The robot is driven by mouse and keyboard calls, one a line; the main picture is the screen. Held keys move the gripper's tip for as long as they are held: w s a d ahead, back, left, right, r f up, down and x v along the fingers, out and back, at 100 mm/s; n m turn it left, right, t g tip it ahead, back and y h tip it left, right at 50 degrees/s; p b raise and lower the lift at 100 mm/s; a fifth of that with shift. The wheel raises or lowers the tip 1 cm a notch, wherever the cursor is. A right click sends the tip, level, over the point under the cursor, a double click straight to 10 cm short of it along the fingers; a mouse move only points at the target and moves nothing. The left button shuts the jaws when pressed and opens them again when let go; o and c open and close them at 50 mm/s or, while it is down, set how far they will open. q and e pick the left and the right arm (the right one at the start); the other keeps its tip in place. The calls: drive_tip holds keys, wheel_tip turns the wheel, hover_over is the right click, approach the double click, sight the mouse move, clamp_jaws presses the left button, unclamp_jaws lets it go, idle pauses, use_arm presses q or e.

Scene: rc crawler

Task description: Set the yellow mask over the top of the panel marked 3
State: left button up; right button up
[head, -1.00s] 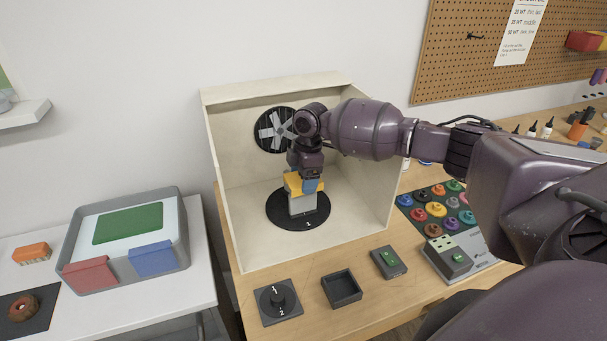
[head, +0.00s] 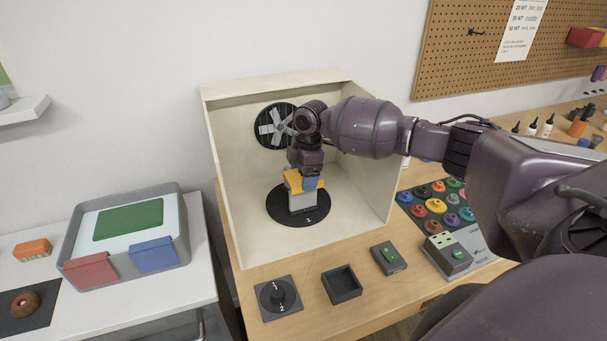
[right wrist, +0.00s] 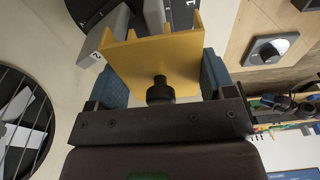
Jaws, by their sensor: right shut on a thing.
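The yellow mask (head: 292,181) is in my right gripper (head: 311,184), inside the open cream box. In the right wrist view, the blue fingers of the right gripper (right wrist: 165,85) grip both sides of the yellow mask (right wrist: 150,65). A black knob stands between them. A pale grey panel (head: 303,202) stands upright on the black disc (head: 281,212), directly below the mask. Whether mask and panel touch is unclear. In the right wrist view, a grey panel marked 2 (right wrist: 94,57) is beside the mask. My left gripper is not in view.
The cream box (head: 222,190) surrounds the disc, with a fan (head: 268,127) on its back wall. In front are a dial (head: 277,296), an empty dark tray (head: 341,285) and a green-button box (head: 388,257). A grey bin (head: 185,225) stands on the left table.

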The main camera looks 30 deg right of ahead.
drive_tip(key=shift+f, duration=1.2)
drive_tip(key=shift+s+f, duration=0.15)
drive_tip(key=shift+f, duration=0.15)
idle(0.7)
drive_tip(key=shift+s+a+f, duration=0.15)
drive_tip(key=shift+s+f, duration=0.2)
drive_tip(key=shift+f, duration=0.25)
drive_tip(key=shift+w+r, duration=0.2)
drive_tip(key=shift+r, duration=0.45)
drive_tip(key=shift+w+r, duration=0.2)
drive_tip(key=shift+r, duration=0.45)
drive_tip(key=shift+w+r, duration=0.1)
drive_tip(key=shift+r, duration=2.75)
